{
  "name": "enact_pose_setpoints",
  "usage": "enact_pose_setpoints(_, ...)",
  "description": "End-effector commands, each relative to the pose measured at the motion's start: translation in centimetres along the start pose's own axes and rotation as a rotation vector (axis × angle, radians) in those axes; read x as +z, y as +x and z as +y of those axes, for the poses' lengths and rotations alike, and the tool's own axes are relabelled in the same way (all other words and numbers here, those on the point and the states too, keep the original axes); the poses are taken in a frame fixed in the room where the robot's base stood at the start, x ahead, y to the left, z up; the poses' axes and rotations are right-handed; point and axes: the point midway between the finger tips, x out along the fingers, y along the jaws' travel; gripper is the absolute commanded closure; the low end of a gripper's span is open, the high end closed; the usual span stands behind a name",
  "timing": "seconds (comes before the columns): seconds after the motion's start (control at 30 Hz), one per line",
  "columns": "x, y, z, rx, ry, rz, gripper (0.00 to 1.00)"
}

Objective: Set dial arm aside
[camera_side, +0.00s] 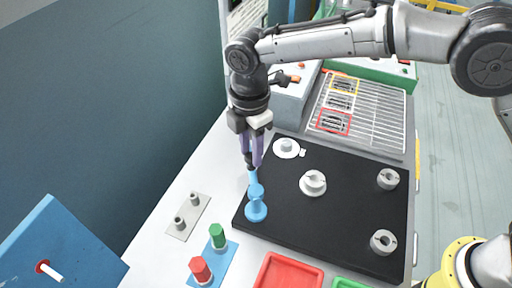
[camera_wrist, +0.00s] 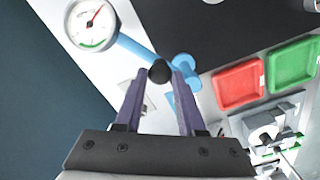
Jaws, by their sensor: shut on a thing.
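The dial arm is a blue bar with a blue cylindrical end (camera_side: 256,210), at the left edge of the black mat in the side view. The wrist view shows its round white gauge (camera_wrist: 91,23) with a red needle, its blue bar (camera_wrist: 135,47) and its blue end (camera_wrist: 184,66). My gripper (camera_side: 251,163) points down above the blue part. Its purple fingers (camera_wrist: 160,73) are shut on a black knob at the dial arm. I cannot clearly make out the gauge in the side view, nor tell whether the arm is lifted clear of the mat.
The black mat (camera_side: 345,215) carries several pale round parts, one in the middle (camera_side: 312,183). A grey plate with two pegs (camera_side: 187,217), green and red pegs (camera_side: 201,269) and a red tray (camera_side: 288,272) stand nearby. A wire rack (camera_side: 375,112) lies behind. Bare white bench lies left of the mat.

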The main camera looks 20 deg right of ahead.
Motion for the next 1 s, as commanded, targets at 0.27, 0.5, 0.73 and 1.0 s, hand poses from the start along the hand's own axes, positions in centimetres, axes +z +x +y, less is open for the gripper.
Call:
enact_pose_setpoints(0.27,-0.4,-0.25,0.28,0.006,-0.058,0.003,1.0)
enact_pose_setpoints(0.5,-0.47,-0.27,0.31,0.008,-0.067,0.004,1.0)
enact_pose_setpoints(0.73,-0.51,-0.28,0.32,0.009,-0.066,0.004,0.52)
enact_pose_setpoints(1.0,-0.42,-0.12,0.23,0.004,-0.064,0.002,0.31)
